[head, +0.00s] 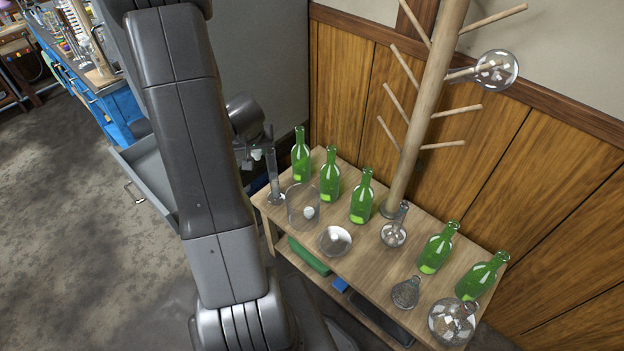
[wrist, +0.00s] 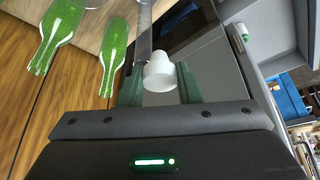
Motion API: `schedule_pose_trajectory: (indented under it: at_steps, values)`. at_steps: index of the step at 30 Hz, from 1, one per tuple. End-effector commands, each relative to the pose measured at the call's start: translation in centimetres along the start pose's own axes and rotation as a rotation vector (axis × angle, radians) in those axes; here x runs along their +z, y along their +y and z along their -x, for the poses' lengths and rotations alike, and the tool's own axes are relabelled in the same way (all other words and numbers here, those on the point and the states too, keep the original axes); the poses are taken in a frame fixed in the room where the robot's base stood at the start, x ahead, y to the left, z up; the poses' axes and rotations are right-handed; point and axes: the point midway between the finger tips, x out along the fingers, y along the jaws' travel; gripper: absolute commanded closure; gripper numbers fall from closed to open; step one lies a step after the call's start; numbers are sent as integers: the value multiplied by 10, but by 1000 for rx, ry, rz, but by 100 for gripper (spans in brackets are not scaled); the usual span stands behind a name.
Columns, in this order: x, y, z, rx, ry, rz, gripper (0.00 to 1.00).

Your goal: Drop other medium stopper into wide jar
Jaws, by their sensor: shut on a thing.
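A white stopper (wrist: 160,70) with a wider rounded end sits between the two green fingers of my gripper (wrist: 160,82) in the wrist view. The gripper is shut on it. In the head view my gripper (head: 258,145) is above the left end of the wooden table, beside a tall glass cylinder, and partly hidden by my arm. The wide clear glass jar (head: 292,202) stands open on the table, right of and below the gripper. A white stopper (head: 309,212) lies in the jar.
A glass cylinder (head: 272,178) stands close to the gripper. Several green bottles (head: 361,200), a round glass dish (head: 335,241) with something white in it, and flasks (head: 393,234) crowd the table. A wooden peg stand (head: 425,110) rises behind. An open grey drawer (head: 145,175) is at left.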

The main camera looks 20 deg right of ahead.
Motion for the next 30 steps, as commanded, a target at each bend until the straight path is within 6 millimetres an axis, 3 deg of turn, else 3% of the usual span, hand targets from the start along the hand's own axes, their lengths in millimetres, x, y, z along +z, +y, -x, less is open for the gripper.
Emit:
schedule_pose_trajectory:
  at_steps: [1, 3, 6, 10, 14, 20, 30]
  values:
    - [11, 28, -19, 23, 2, -54, 90]
    - [20, 58, -27, 48, 0, -109, 90]
    - [34, 92, -34, 75, -1, -177, 90]
    - [47, 122, -39, 98, -4, -237, 90]
    - [53, 135, -39, 108, -5, -264, 90]
    - [58, 137, -47, 109, -6, -268, 90]
    - [74, 136, -82, 109, -6, -267, 90]
